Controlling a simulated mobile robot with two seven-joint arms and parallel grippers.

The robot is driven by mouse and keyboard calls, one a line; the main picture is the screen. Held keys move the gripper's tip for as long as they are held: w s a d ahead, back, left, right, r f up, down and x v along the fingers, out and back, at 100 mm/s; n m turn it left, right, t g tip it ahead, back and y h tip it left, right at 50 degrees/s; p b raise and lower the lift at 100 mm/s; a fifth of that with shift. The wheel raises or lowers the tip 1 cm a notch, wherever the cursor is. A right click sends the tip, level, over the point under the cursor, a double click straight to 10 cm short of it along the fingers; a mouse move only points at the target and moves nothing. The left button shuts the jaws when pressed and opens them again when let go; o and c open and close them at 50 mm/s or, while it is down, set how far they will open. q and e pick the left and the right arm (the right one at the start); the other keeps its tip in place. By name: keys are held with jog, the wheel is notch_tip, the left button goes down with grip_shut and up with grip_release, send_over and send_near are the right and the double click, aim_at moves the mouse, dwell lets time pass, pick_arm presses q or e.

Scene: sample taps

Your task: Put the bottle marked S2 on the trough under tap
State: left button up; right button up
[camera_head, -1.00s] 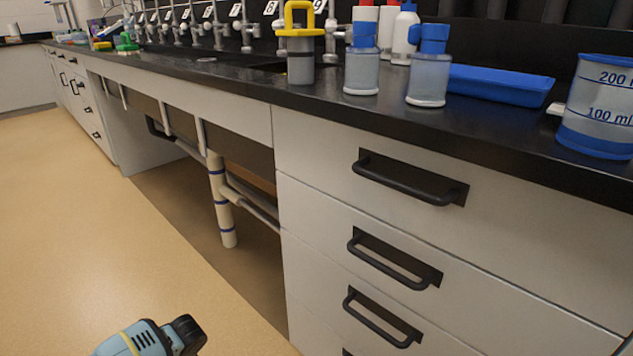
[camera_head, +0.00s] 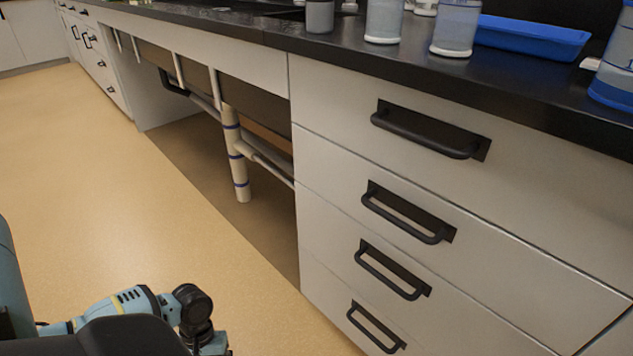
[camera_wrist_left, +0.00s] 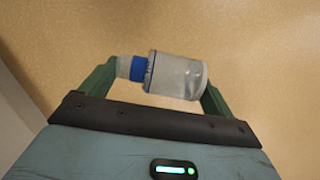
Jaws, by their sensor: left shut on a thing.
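In the left wrist view, my left gripper (camera_wrist_left: 160,84) is shut on a small bottle (camera_wrist_left: 179,77). The bottle has a clear greyish body, a blue collar and a pale cap end. It lies crosswise between the two green fingers, with its cap end to the left, above tan floor. No S2 mark is readable on it. The head view shows parts of my own arm at the lower left, but neither the held bottle nor a gripper can be made out there. My right gripper is not in view. The taps and the trough under them are not visible now.
The black counter (camera_head: 540,92) carries a grey container (camera_head: 320,16), two clear bottles (camera_head: 384,22) (camera_head: 455,28), a blue tray (camera_head: 530,40) and a blue-marked beaker (camera_head: 615,70). White drawers (camera_head: 345,150) with protruding black handles stand below. Pipes (camera_head: 233,150) hang left of them. The floor (camera_head: 120,210) is clear.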

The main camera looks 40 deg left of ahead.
pick_arm(q)
jog(key=d+r+n+t+h, duration=0.1)
jog(key=d+r+n+t, duration=0.2)
jog(key=d+r+n, duration=0.5)
jog(key=w+d+r+m+g, duration=0.3)
jog(key=w+d+r+m, duration=0.4)
jog(key=w+d+r, duration=0.55)
jog(key=w+d+r+m+y, duration=0.1)
jog(key=d+r+m+y, duration=0.1)
jog(key=d+r+m, duration=0.3)
jog(key=w+d+r+m+g+y+p, duration=0.1)
jog(key=w+d+r+m+y, duration=0.1)
jog(key=d+r+m, duration=0.3)
jog(key=shift+w+d+r+m+p, duration=0.25)
jog(key=shift+d+r, duration=1.3)
jog(key=shift+r, duration=2.25)
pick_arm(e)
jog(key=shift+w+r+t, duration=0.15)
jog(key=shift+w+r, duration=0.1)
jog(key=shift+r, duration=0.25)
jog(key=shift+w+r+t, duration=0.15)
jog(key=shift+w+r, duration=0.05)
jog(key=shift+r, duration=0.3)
